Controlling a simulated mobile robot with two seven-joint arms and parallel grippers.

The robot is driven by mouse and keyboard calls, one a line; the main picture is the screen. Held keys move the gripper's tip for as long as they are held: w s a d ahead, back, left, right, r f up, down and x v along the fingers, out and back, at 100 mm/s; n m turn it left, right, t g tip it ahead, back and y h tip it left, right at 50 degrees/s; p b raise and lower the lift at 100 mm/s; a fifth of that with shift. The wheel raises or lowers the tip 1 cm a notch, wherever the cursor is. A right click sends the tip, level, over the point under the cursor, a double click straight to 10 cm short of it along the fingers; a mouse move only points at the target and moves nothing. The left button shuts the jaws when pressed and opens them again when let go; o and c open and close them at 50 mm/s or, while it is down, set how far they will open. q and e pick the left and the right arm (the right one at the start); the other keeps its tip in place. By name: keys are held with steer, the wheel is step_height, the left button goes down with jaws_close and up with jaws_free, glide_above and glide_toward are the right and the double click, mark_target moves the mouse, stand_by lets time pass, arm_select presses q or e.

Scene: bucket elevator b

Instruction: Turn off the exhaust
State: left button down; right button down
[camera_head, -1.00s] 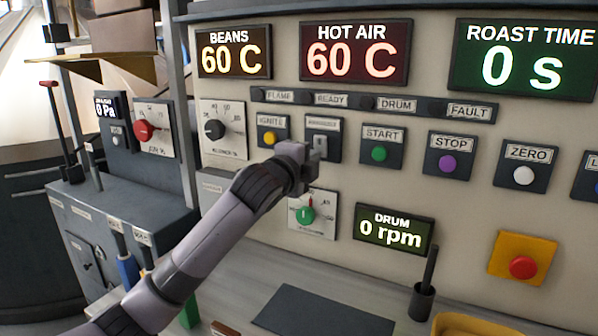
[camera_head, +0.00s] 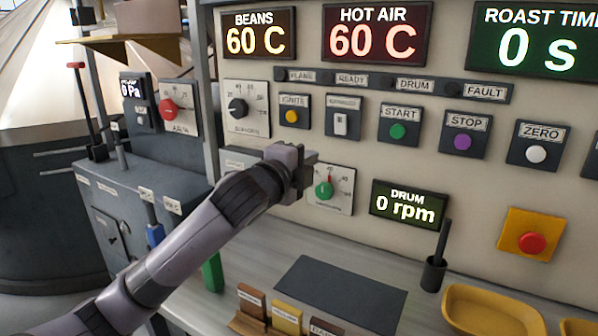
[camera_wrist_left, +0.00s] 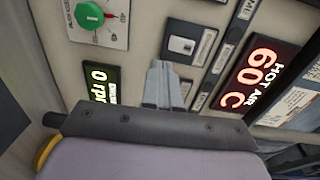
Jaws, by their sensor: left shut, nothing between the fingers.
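A white rocker switch (camera_head: 340,124) on a dark plate sits in the panel's button row, between the ignite button and the start button; its label is too blurred to read. The switch also shows in the wrist view (camera_wrist_left: 182,45), just beyond the fingertips. My left gripper (camera_head: 306,165) is shut and empty. It is below and a little left of the switch in the head view, apart from it. The left fingers also show in the wrist view (camera_wrist_left: 163,82). My right gripper is not in view.
A green knob (camera_head: 323,190) is just right of my left gripper, with the drum display (camera_head: 408,203) beyond it. The yellow ignite button (camera_head: 291,116) and green start button (camera_head: 398,131) flank the switch. A red emergency button (camera_head: 532,243) is at lower right.

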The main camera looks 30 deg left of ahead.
arm_select(q)
steer(key=s, duration=0.2)
steer(key=shift+s+f, duration=0.25)
steer(key=shift+s, duration=0.1)
steer(key=shift+d, duration=0.1)
stand_by(0.3)
